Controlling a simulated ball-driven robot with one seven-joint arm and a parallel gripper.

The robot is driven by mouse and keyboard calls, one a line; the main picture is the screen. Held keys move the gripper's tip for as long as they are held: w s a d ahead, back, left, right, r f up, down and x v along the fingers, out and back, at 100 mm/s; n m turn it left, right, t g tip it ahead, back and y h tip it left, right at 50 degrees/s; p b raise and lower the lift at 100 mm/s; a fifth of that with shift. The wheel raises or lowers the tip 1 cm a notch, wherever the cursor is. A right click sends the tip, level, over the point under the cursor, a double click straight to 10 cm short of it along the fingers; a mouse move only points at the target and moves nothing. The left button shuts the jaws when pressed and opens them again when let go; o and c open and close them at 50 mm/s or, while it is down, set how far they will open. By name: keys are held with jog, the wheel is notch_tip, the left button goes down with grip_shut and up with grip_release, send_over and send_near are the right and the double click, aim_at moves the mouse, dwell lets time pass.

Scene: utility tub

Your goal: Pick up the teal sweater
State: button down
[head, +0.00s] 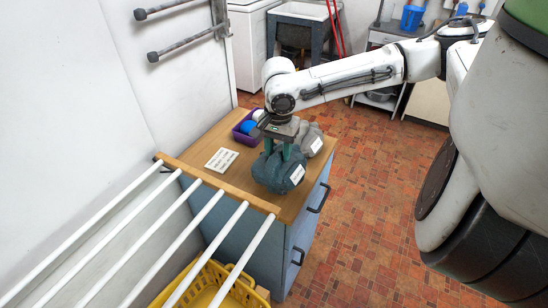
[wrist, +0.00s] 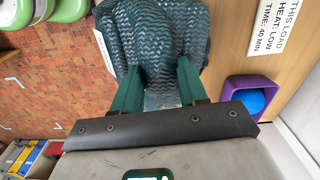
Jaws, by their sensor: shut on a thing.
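The teal sweater (head: 279,172) is a rounded, bunched knit bundle with a white tag, on the wooden top of a blue cabinet (head: 240,172) in the head view. In the wrist view the teal sweater (wrist: 150,38) fills the upper middle, with a wavy knit pattern. My gripper (head: 285,150) points down onto it from above. Its two green fingers, also in the wrist view (wrist: 157,85), are shut on the sweater, one at each side of a fold. Whether the sweater touches the top is hard to tell.
A grey bundle (head: 311,139) with a white tag sits right behind the sweater. A purple bin (head: 242,136) with blue and white things and a printed card (head: 222,160) are on the top. White rods (head: 206,208) stick out in front, above a yellow basket (head: 212,285).

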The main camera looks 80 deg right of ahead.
aim_at(289, 163)
jog(key=s+r, duration=0.3)
jog(key=r, duration=0.1)
jog(key=shift+s+a, duration=0.2)
jog(key=shift+a, duration=0.1)
jog(key=s+a+r, duration=0.1)
jog(key=s+r, duration=0.1)
jog(key=s, duration=0.2)
jog(key=s+a+r+b, duration=0.1)
jog(key=s+r, duration=0.1)
jog(key=s, duration=0.3)
jog(key=shift+a+r, duration=0.2)
jog(key=shift+r, duration=0.05)
